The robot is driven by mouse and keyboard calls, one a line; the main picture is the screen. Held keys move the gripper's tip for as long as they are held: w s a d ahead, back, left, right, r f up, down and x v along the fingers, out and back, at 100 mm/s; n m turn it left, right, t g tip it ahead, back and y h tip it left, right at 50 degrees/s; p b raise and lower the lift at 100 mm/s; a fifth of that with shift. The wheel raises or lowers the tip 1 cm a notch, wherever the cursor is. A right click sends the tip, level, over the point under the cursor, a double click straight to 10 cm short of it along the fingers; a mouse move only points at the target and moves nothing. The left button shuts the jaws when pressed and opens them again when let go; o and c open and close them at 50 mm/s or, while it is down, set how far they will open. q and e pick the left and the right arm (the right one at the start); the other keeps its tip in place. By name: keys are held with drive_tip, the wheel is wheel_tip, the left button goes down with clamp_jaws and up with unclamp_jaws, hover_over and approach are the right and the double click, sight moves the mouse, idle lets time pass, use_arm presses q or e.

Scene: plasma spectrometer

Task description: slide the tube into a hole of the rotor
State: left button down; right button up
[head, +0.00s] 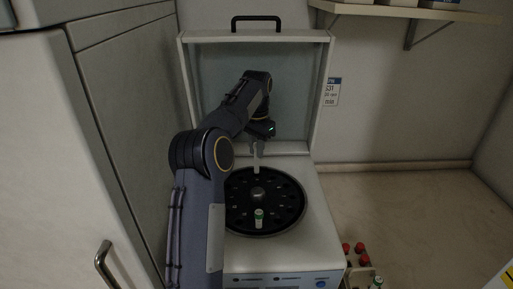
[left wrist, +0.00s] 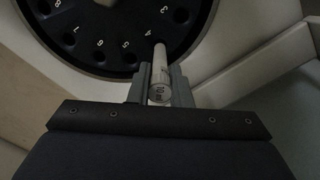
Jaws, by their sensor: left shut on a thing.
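My left gripper (head: 257,147) is above the far part of the black rotor (head: 235,185) and is shut on a white tube (head: 256,166). In the left wrist view the tube (left wrist: 160,70) sits between the two fingers, and its far end overlaps the rotor (left wrist: 95,22) rim near the numbers 3 and 4. I cannot tell whether the tube's tip is inside a hole or above it. My right gripper does not show.
The machine's lid (head: 205,75) stands open behind the rotor. Red-capped tubes (head: 347,248) and a green-capped tube (head: 377,282) stand at the lower right, near a rack. A tall cabinet (head: 80,150) is close on the left. The counter (head: 410,200) at right is clear.

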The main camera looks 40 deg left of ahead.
use_arm(q)
drive_tip(key=shift+f, duration=0.3)
idle(0.4)
drive_tip(key=shift+f+b, duration=1)
drive_tip(key=shift+f, duration=0.8)
drive_tip(key=shift+f, duration=0.25)
